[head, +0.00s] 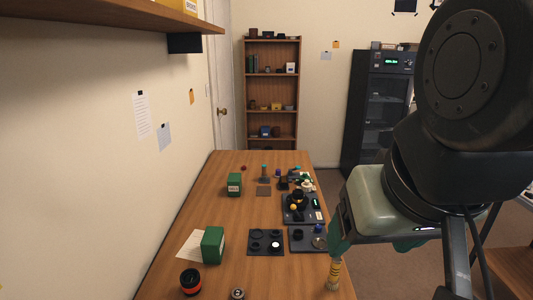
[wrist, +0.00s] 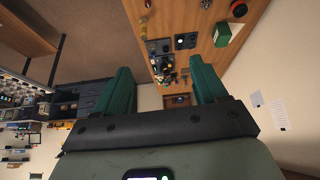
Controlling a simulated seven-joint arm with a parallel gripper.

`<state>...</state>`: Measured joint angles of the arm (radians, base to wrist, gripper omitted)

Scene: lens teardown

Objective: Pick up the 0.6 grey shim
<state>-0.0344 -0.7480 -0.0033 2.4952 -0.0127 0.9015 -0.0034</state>
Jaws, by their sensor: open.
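I cannot make out a 0.6 marking on anything, so I cannot tell which piece is the grey shim. A small round greyish disc (head: 319,242) lies on the right part of a dark tray (head: 299,246) on the table. My gripper (head: 374,245) is at the right in the head view, beyond the table's right edge and raised. In the wrist view its two green fingers stand wide apart with nothing between them, so my gripper (wrist: 163,82) is open and empty.
Another dark tray (head: 252,250) holds round pieces. More parts crowd the far right. The table's left middle is clear.

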